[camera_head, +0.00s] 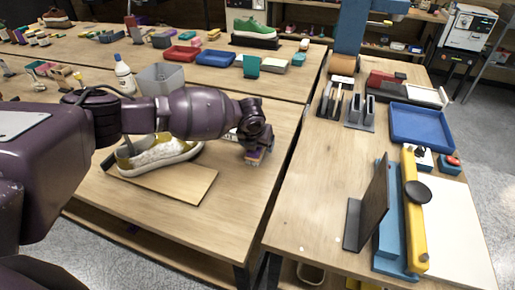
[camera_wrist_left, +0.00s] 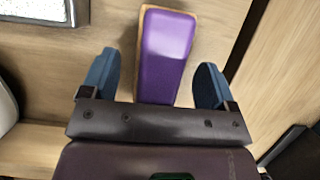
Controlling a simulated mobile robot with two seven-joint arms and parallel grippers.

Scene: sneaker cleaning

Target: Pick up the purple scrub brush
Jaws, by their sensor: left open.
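The purple scrub brush (camera_wrist_left: 167,50) lies on the wooden table in the left wrist view, between the two blue fingertips and reaching beyond them. It has a purple top with a tan edge. My left gripper (camera_wrist_left: 153,82) is open, with a gap on each side of the brush. In the head view the left gripper (camera_head: 257,142) is low over the table's right side, and only a small part of the brush (camera_head: 255,157) shows beneath it. My right gripper is not in view.
A white and yellow sneaker (camera_head: 158,155) stands on a wooden board (camera_head: 200,186) left of the gripper. A grey bin (camera_head: 160,77) and a white bottle (camera_head: 124,75) stand behind the arm. A second table (camera_head: 300,215) lies to the right, across a gap.

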